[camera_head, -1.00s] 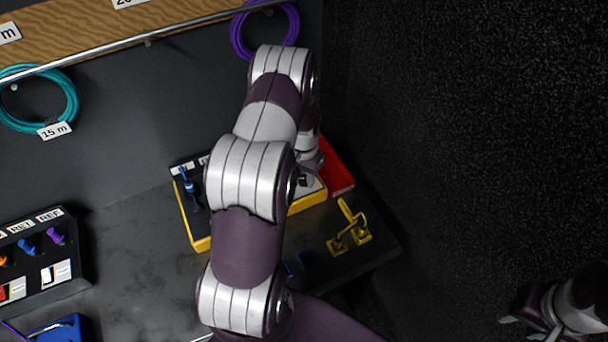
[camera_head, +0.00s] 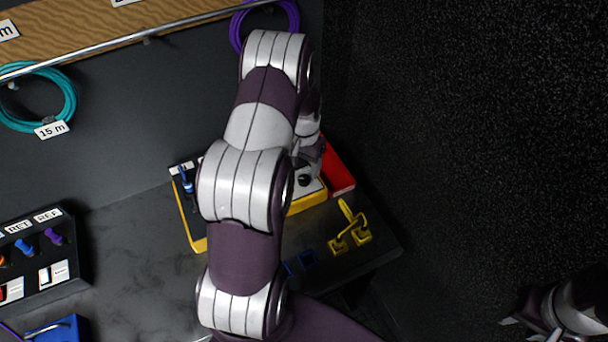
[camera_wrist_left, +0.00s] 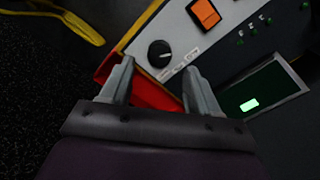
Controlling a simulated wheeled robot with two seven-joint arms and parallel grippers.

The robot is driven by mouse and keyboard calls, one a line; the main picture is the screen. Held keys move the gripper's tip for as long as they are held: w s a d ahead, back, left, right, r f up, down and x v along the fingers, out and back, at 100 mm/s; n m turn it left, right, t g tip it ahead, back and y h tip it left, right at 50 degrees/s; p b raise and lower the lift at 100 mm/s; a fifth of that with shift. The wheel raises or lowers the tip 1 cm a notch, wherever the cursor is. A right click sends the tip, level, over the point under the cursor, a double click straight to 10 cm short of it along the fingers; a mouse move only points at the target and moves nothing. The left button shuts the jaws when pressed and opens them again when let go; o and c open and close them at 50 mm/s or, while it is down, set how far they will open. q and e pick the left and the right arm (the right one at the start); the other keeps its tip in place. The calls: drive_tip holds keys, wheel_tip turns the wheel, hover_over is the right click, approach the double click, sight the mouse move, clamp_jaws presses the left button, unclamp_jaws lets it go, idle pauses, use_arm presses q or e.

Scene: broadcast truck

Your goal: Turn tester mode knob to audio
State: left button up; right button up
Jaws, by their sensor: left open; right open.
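The tester is a yellow-edged box (camera_head: 200,240) on the counter, largely hidden behind my left arm in the head view. In the left wrist view its pale panel carries a round black mode knob (camera_wrist_left: 159,54) with a white pointer mark and small labels beside it, too blurred to read. The knob also shows in the head view (camera_head: 305,180). My left gripper (camera_wrist_left: 155,75) is open and empty, its fingers apart, with the knob just beyond the fingertips and not touched. My right gripper (camera_head: 525,325) is at the lower right of the head view, open and away from the tester.
An orange switch (camera_wrist_left: 204,13) and a dark screen (camera_wrist_left: 265,90) with a lit green patch share the panel. A red tray (camera_head: 338,168) adjoins the tester. Yellow cable pieces (camera_head: 350,228) lie in front. A patch box (camera_head: 40,255) stands at the left.

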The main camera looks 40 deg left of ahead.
sight(304, 178)
use_arm(q)
wheel_tip(304, 178, up, 8)
drive_tip(key=shift+b, duration=0.45)
